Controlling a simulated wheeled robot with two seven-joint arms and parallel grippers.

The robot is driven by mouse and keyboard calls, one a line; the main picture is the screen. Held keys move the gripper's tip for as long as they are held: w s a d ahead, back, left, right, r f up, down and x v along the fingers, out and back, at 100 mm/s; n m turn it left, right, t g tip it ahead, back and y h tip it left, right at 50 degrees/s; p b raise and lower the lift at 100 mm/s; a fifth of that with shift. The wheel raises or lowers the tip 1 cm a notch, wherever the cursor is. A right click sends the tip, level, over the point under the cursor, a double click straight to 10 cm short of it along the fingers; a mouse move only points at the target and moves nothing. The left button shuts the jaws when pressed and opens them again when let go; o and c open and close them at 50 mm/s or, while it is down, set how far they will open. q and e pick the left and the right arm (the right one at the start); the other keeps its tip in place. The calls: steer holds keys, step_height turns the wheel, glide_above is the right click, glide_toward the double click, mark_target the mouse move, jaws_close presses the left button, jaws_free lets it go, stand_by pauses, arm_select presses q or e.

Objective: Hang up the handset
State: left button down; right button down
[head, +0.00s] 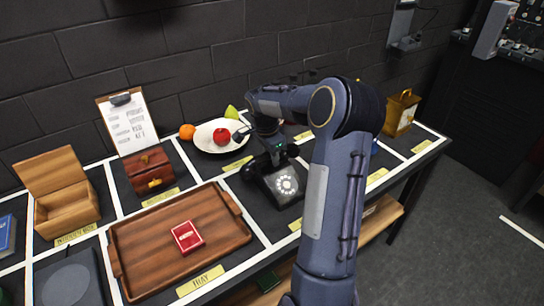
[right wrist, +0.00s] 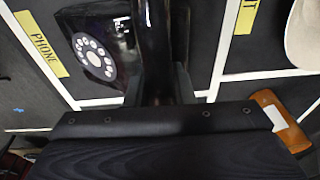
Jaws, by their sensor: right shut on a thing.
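The black rotary phone (head: 285,183) with a pale dial stands on the display table, in the cell beside the wooden tray. Its dial also shows at the upper left of the right wrist view (right wrist: 95,58). My right gripper (head: 272,153) is over the back of the phone, shut on the black handset (right wrist: 155,45). In the head view one dark end of the handset (head: 249,172) shows at the phone's left. I cannot tell whether the handset touches the cradle, as the gripper and arm hide part of it. My left gripper is not in view.
A plate (head: 205,146) with a red apple (head: 221,136) stands behind left of the phone. The wooden tray (head: 142,283) with a red ring box (head: 187,237) is left of it. A brass lantern (head: 401,113) stands at the right. My right arm hides the table's middle right.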

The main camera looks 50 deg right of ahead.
steer(key=shift+s+a+f, duration=0.15)
steer(key=shift+s+f, duration=0.05)
steer(key=shift+f, duration=0.35)
steer(key=c, duration=1.2)
jaws_free()
steer(key=shift+f, duration=0.15)
steer(key=shift+o, duration=0.2)
steer(key=shift+s, duration=0.1)
steer(key=r, duration=0.5)
steer(key=w+r, duration=0.1)
steer(key=r, duration=0.2)
steer(key=shift+a+r, duration=0.3)
steer(key=shift+a, duration=0.1)
steer(key=shift+r, duration=0.25)
steer(key=shift+a+r, duration=0.1)
steer(key=shift+a, duration=0.05)
